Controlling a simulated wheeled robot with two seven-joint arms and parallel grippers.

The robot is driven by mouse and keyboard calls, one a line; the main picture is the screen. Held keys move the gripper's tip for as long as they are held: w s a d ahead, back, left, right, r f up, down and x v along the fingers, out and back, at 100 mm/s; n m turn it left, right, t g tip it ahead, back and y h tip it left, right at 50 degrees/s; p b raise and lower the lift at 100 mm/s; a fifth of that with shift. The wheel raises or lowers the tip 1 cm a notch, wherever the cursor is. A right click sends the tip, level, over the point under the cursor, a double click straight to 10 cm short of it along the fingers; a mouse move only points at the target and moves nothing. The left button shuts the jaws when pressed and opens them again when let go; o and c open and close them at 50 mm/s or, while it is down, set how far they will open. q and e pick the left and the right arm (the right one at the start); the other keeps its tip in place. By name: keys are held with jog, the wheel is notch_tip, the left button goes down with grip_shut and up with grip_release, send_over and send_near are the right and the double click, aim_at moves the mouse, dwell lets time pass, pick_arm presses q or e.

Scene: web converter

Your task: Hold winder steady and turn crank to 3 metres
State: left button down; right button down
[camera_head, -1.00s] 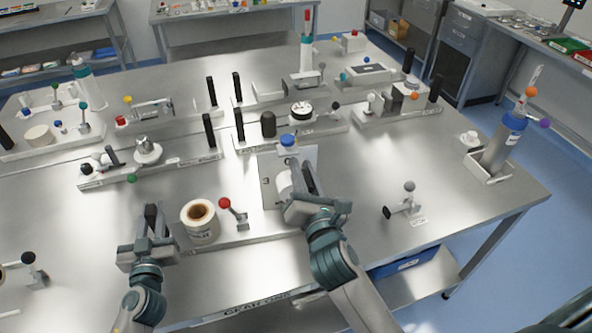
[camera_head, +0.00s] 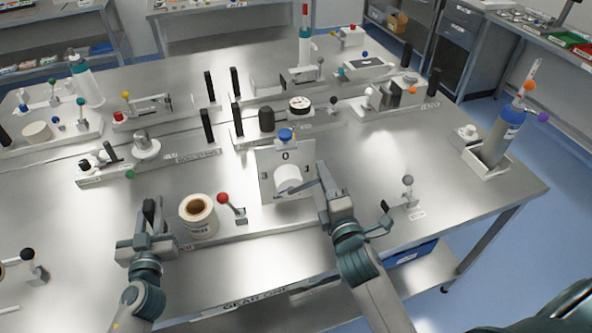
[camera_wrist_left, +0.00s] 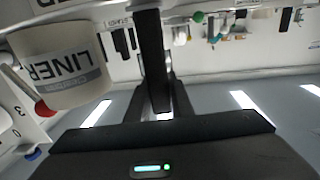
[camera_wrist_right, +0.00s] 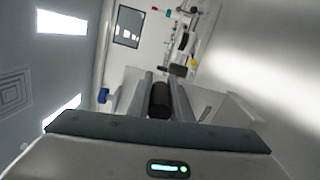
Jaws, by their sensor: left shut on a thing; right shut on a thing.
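The winder has a white dial plate (camera_head: 268,165) marked 0, 3 and 1, with a white hub (camera_head: 288,178) in front. A thin crank arm reaches from the hub toward my right gripper (camera_head: 325,182), which is right of the hub. In the right wrist view it is shut on a dark cylindrical crank handle (camera_wrist_right: 159,100). My left gripper (camera_head: 150,212) is left of the liner roll (camera_head: 199,217), shut on a dark upright bar (camera_wrist_left: 150,60). The roll's LINER label (camera_wrist_left: 60,68) shows in the left wrist view.
A red-knobbed lever (camera_head: 223,198) stands between the roll and the dial plate. A small grey-knobbed fixture (camera_head: 408,182) is right of my right gripper. Several fixtures with black posts line the back. Bare tabletop (camera_head: 450,220) lies at the right.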

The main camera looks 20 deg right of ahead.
jog(key=f+m, duration=0.2)
jog(key=m, duration=0.1)
jog(key=f+m, duration=0.2)
jog(key=m, duration=0.1)
jog(key=f+m, duration=0.2)
jog(key=m, duration=0.1)
jog(key=shift+a+f, duration=0.35)
jog(key=shift+f, duration=0.05)
jog(key=f+m, duration=0.1)
jog(key=a+m, duration=0.1)
jog(key=m, duration=0.1)
jog(key=shift+w+a+f+m, duration=0.15)
jog(key=shift+a+f+m, duration=0.05)
jog(key=shift+f+m, duration=0.15)
jog(key=shift+w+a+f, duration=0.1)
jog(key=shift+a+f, duration=0.3)
jog(key=shift+a, duration=0.1)
jog(key=c, duration=1.6)
grip_release()
jog(key=shift+f, duration=0.1)
